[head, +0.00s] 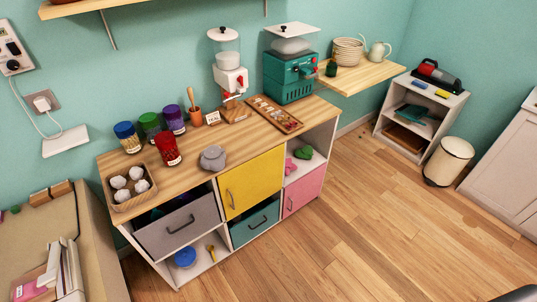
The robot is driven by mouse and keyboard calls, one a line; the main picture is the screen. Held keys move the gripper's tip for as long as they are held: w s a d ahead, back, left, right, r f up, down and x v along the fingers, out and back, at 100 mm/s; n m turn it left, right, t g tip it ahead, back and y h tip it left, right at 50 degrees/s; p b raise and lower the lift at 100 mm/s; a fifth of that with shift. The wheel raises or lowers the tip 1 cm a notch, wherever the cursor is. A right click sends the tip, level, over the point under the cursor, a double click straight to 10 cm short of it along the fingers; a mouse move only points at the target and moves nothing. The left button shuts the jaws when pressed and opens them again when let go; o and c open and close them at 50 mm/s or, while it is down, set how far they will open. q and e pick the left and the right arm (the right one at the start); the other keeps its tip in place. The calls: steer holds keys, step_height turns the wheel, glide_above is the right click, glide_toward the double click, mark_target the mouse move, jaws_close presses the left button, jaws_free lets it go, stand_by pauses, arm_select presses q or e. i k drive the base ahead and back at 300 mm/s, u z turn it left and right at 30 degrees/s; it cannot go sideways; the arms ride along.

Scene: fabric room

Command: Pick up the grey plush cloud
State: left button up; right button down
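The grey plush cloud (213,157) is a small, lumpy grey shape. It sits on the wooden top (232,131) of the low cabinet, near its front edge, above the gap between the grey drawer and the yellow door. It is fully visible and nothing covers it. Neither of my grippers can be made out in the head view, and nothing is seen touching the cloud.
A red jar (167,150) stands left of the cloud, with a tray of white balls (130,187) farther left. A wooden board (275,114) lies to the right, near a teal machine (289,77). The grey drawer (180,225) seems partly pulled out. Wooden floor (345,235) is clear in front.

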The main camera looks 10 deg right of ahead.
mark_target(216, 164)
steer(key=z, duration=1.55)
steer(key=i, duration=3.1)
steer(key=u, duration=3.4)
steer(key=i, duration=0.45)
